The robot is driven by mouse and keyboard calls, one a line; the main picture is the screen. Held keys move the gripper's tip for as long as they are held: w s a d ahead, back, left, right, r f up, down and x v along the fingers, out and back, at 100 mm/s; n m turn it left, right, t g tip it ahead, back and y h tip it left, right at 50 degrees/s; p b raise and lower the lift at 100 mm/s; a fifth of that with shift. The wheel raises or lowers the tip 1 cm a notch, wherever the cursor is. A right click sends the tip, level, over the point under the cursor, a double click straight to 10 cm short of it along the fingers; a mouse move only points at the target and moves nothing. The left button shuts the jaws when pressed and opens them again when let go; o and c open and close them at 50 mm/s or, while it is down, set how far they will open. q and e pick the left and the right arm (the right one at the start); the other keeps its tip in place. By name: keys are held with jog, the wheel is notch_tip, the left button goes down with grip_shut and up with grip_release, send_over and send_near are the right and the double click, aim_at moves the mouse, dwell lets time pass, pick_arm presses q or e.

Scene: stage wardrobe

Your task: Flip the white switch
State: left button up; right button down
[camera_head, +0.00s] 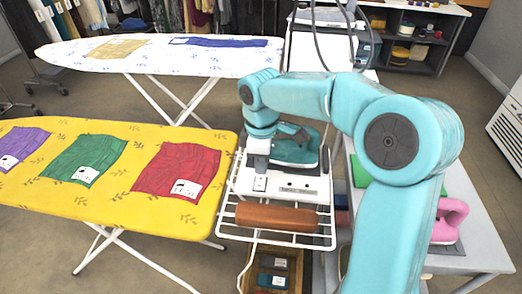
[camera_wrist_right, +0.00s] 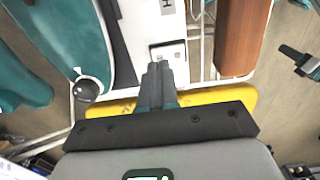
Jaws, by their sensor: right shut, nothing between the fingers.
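The white switch (camera_wrist_right: 168,52) shows in the right wrist view on a pale plate at the end of a white unit, just beyond my fingertips. In the head view its plate (camera_head: 260,184) is at the left end of the white steam unit (camera_head: 305,187). My right gripper (camera_wrist_right: 157,68) is shut and empty, pointing at the switch. Its fingertips cover part of the plate, and I cannot tell whether they touch it. In the head view my right wrist hangs over the unit's left end, with the fingertips hard to make out. My left gripper is in neither view.
A teal iron (camera_head: 296,147) stands on the unit behind the switch. A brown roll (camera_head: 277,217) lies in front on a white wire rack (camera_head: 276,238). A yellow ironing board (camera_head: 110,205) with folded cloths is left. A pink iron (camera_head: 449,219) stands at right.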

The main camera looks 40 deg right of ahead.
aim_at(261, 179)
jog(key=shift+f, duration=1.3)
jog(key=shift+f, duration=0.2)
jog(key=shift+s+a, duration=0.1)
jog(key=shift+a, duration=0.05)
jog(key=shift+s+a+r, duration=0.15)
jog(key=shift+s+a, duration=0.25)
jog(key=shift+a, duration=0.05)
jog(key=shift+r, duration=0.1)
